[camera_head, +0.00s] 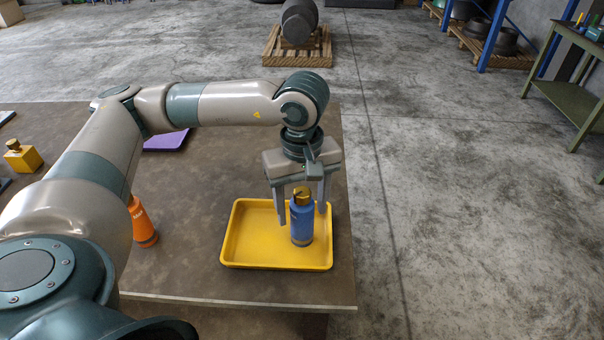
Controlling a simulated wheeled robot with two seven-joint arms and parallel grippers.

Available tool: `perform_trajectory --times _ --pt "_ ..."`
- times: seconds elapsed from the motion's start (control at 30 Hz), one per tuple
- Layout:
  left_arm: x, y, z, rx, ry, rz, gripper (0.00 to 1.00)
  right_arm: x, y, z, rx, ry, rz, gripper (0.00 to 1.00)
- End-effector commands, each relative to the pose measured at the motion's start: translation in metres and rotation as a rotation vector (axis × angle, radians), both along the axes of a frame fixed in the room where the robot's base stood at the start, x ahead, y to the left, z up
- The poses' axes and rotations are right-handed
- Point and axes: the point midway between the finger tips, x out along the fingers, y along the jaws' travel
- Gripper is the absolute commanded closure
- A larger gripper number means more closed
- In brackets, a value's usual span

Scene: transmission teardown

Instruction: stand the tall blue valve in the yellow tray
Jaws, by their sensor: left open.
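The tall blue valve (302,222) with a yellow top stands upright in the yellow tray (248,250), toward the tray's right side. My left gripper (304,218) points down over the valve from above. Its two fingers are open, one on each side of the valve, with a gap visible at the left finger. The gripper hides part of the tray's back rim. My right gripper is not in view.
An orange bottle-like object (142,222) stands left of the tray, partly behind my left arm. A purple tray (168,140) lies farther back. A yellow block-shaped part (22,157) sits at the far left. The table (190,225) ends just right of and in front of the yellow tray.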

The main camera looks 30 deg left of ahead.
Motion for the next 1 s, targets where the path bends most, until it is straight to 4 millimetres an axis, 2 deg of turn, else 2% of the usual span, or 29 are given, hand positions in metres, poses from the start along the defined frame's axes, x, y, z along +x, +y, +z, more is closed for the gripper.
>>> perform_trajectory --times 0.17,0.43,0.6,0.8,1.0 --pt "0.001 -0.001 0.024 -0.003 -0.005 -0.001 0.43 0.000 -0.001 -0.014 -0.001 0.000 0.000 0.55" --pt "0.001 -0.001 0.074 -0.002 -0.005 -0.002 0.43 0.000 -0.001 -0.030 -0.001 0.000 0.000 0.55" --pt "0.001 -0.001 0.097 -0.002 -0.003 -0.001 0.43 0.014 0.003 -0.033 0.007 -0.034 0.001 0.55" --pt "0.000 0.000 0.109 -0.001 -0.002 -0.002 0.43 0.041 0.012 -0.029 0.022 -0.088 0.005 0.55" --pt "0.000 0.000 0.111 -0.001 -0.001 -0.002 0.43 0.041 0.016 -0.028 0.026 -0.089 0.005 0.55"
